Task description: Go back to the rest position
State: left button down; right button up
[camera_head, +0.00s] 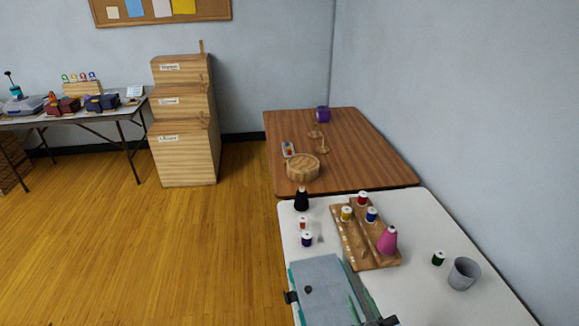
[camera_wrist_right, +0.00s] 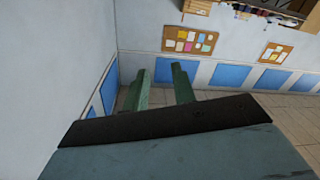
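My right gripper (camera_wrist_right: 160,88) shows from behind in the right wrist view, its two green fingers apart with nothing between them. In the head view the grey-blue body of my right gripper (camera_head: 322,288) shows at the bottom, over the near left part of the white table (camera_head: 440,300). Its fingers are hard to make out there. My left gripper is not in view.
A wooden thread rack (camera_head: 378,262), a pink cone (camera_head: 388,240), several spools and a grey cup (camera_head: 464,273) stand on the white table. A brown table (camera_head: 355,150) adjoins behind. Stacked wooden boxes (camera_head: 185,155) stand left. The wood floor (camera_head: 200,240) between is clear.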

jog(key=x, duration=0.8)
jog(key=w+d+m+b, duration=0.2)
jog(key=d+m+b, duration=0.5)
jog(key=d, duration=0.3)
jog(key=v, duration=1.3)
jog(key=shift+s+d+r+p, duration=0.2)
jog(key=shift+p, duration=0.25)
